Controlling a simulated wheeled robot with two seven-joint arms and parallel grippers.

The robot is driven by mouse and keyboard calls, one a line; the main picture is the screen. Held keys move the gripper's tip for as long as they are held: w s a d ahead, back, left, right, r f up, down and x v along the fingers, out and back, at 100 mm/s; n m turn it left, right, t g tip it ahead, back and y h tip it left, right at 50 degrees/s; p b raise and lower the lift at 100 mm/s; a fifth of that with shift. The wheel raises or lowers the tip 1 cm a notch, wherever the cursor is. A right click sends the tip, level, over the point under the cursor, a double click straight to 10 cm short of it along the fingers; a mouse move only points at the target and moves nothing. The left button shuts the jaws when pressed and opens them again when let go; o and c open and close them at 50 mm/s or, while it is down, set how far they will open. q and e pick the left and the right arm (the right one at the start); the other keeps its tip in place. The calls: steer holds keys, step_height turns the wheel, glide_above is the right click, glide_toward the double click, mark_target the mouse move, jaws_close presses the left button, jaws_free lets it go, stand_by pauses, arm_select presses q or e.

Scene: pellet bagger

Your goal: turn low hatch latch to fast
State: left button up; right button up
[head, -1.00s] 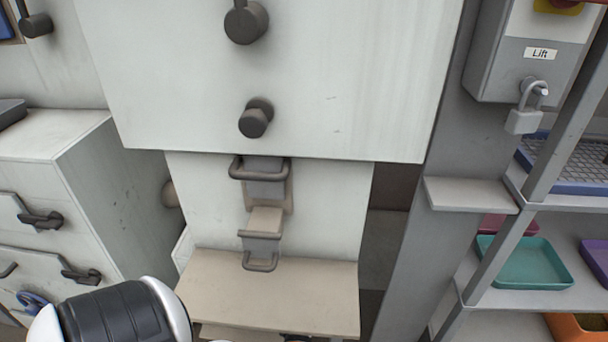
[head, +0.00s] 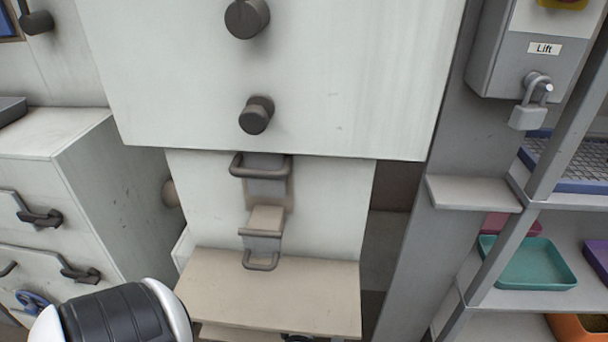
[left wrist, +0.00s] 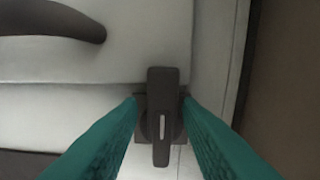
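In the left wrist view a dark latch handle (left wrist: 163,86) stands lengthwise in the picture on a dark square base, with a small pale slot in its face. The two teal fingers of my left gripper (left wrist: 162,104) are open, one on each side of the handle. A narrow gap seems to show at each side; contact is not clear. In the head view the left gripper is out of sight, and I cannot pick out this latch there. My right gripper is in neither view.
A curved dark handle (left wrist: 60,18) is at the upper left of the wrist view. In the head view are a white panel with dark knobs (head: 256,115), a beige ledge (head: 270,285), a drawer cabinet (head: 85,150) at left and a shelf rack with trays (head: 527,263) at right.

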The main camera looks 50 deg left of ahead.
arm_select(q)
steer(key=v, duration=1.2)
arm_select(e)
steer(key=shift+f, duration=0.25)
